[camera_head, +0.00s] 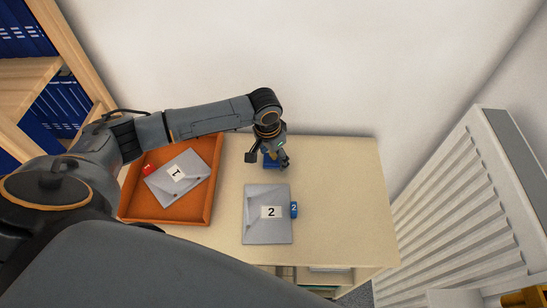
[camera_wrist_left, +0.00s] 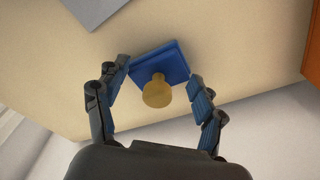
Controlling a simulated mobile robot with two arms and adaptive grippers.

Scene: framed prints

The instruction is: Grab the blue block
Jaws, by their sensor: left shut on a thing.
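The blue block (camera_wrist_left: 152,58) has a square blue base and a round tan knob on the side facing the wrist camera. In the head view the block (camera_head: 270,161) shows small, partly hidden under my left gripper (camera_head: 268,158), near the back edge of the table. In the left wrist view my left gripper (camera_wrist_left: 159,71) has its fingers on two opposite sides of the block and is shut on it. Whether the block is lifted off the table is hard to tell. My right gripper does not show.
On the table (camera_head: 340,200) lie a grey folder marked 2 (camera_head: 267,228) with a small blue numbered item (camera_head: 294,210) at its right edge. An orange tray (camera_head: 160,214) holds a folder marked 1 (camera_head: 190,190) and a red item (camera_head: 147,170). A radiator (camera_head: 450,230) stands right.

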